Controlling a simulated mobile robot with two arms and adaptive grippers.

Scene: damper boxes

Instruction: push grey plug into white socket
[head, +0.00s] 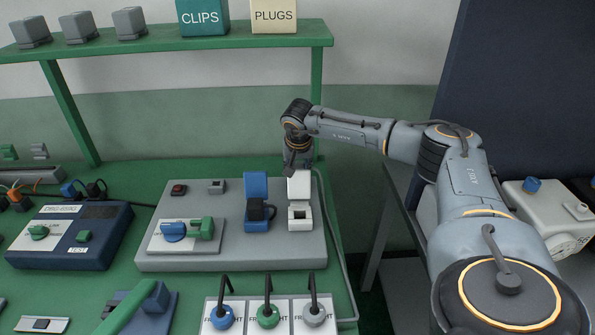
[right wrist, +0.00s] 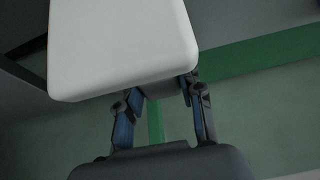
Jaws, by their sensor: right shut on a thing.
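The white socket (head: 300,217) stands at the right end of the grey board, with dark openings in its front part and a raised white block (head: 299,186) behind. My right gripper (head: 297,163) is at the top of that block, pointing down. In the right wrist view the gripper (right wrist: 160,100) is shut on a dark grey piece, which I take for the grey plug (right wrist: 160,86). A large white block (right wrist: 120,45) covers the fingertips and most of the plug. A grey cable (head: 328,215) hangs down from near the gripper. My left gripper is out of view.
A blue socket (head: 257,222) with a black plug in it stands just left of the white one. The grey board (head: 160,262) also carries a blue and green part. Several coloured round parts stand in front. A green shelf (head: 170,42) spans the back.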

